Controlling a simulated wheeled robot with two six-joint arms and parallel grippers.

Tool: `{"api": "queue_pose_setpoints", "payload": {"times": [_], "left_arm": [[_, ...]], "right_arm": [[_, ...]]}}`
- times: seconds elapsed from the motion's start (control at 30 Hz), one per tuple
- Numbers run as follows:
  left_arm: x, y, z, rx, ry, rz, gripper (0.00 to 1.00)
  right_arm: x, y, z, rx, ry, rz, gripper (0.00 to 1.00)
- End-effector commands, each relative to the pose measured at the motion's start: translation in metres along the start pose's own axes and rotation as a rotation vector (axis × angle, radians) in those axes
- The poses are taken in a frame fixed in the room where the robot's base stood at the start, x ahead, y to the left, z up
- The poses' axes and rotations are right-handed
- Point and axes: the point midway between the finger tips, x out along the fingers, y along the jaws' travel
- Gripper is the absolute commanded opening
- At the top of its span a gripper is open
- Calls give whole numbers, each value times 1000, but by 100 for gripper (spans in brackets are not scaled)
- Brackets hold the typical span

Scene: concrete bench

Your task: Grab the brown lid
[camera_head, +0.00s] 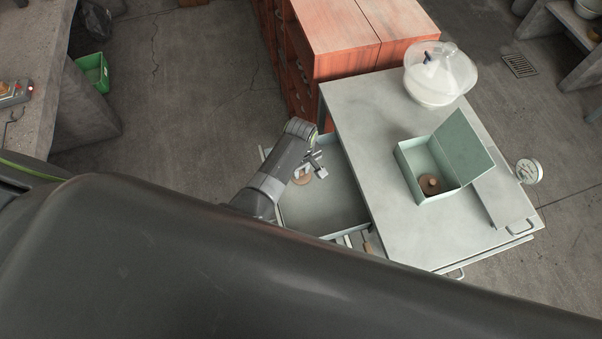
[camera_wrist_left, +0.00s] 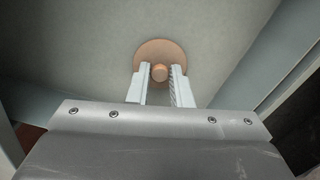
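A brown round lid (camera_wrist_left: 177,48) with a small knob (camera_wrist_left: 160,72) lies in the open drawer (camera_head: 335,195) of the grey bench. In the head view the lid (camera_head: 304,178) is partly hidden by my left gripper (camera_head: 311,169). In the left wrist view my left gripper (camera_wrist_left: 159,76) points down at the lid, its two fingers apart on either side of the knob. A small gap shows between the knob and the fingers; contact cannot be told. A second brown round piece with a knob (camera_head: 430,183) sits inside an open green box (camera_head: 408,168). My right gripper is not in view.
The bench top (camera_head: 375,130) also bears a clear glass vessel (camera_head: 440,75) and a round gauge (camera_head: 529,171) is at its right edge. A red drawer cabinet (camera_head: 335,45) stands behind. Drawer walls surround my left gripper.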

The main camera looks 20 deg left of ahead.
Motion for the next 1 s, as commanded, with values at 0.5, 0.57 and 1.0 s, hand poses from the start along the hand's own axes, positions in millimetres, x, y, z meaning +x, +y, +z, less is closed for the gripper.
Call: {"api": "queue_pose_setpoints", "payload": {"times": [0.5,0.57,1.0], "left_arm": [[-1,0,0,0,0,0,0],[-3,0,0,0,0,0,0],[-56,1,0,0,2,4,0]], "right_arm": [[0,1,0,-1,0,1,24],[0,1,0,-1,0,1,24],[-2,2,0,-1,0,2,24]]}}
